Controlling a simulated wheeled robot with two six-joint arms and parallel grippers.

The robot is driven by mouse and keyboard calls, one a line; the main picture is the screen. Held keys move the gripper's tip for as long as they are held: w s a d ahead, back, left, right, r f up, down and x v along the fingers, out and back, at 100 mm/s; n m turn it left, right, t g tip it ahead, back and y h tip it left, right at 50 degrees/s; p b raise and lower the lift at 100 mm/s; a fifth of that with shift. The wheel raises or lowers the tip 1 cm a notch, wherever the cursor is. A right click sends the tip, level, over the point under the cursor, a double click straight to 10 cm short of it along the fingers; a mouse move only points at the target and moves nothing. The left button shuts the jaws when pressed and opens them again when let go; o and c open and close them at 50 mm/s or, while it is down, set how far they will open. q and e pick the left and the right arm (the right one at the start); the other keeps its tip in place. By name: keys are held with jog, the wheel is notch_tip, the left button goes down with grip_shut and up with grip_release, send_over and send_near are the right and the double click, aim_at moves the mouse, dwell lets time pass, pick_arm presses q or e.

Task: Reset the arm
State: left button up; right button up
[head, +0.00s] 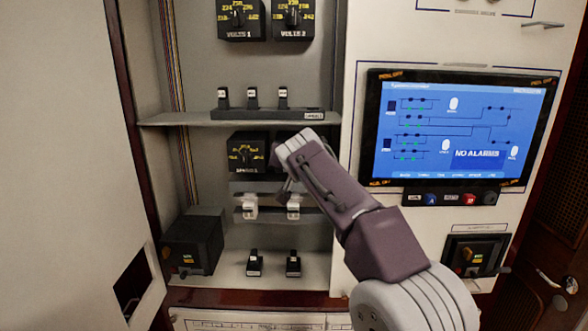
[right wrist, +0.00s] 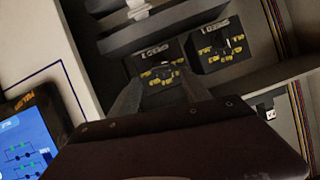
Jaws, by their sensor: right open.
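My right arm reaches in from the lower right of the head view, its gripper (head: 287,190) inside the open cabinet, in front of the middle shelf area. In the right wrist view the gripper (right wrist: 160,92) has its two dark fingers spread apart with nothing seen between them. Beyond them is a black dial box (right wrist: 160,72) with yellow markings, apparently upside down in this view. My left gripper is not in view.
Breaker switches stand on the upper shelf (head: 170,119), with white-tipped ones (head: 249,207) and black ones (head: 254,264) below. A black box (head: 195,243) sits at lower left. A screen (head: 460,125) reading "NO ALARMS" is on the right panel. A pale door (head: 65,130) stands at left.

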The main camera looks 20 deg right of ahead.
jog(key=shift+s+a+r, duration=0.1)
jog(key=shift+s+r, duration=0.1)
jog(key=shift+s, duration=0.3)
jog(key=s+d+f+g, duration=0.25)
jog(key=s+f, duration=0.25)
jog(key=f, duration=0.7)
jog(key=s+d+f+g, duration=0.1)
jog(key=s+f+g, duration=0.35)
jog(key=f, duration=0.75)
jog(key=s+a+f+n+g+y, duration=0.1)
jog(key=s+a+f+n+g, duration=0.1)
jog(key=s+f, duration=0.7)
jog(key=s+a+f+n+g+y, duration=0.1)
jog(key=s+f+n+g+y, duration=0.1)
jog(key=s+f, duration=0.7)
jog(key=s+g, duration=0.1)
jog(key=s, duration=0.3)
jog(key=shift+s+a, duration=0.2)
jog(key=shift+a, duration=0.2)
jog(key=shift+f, duration=0.15)
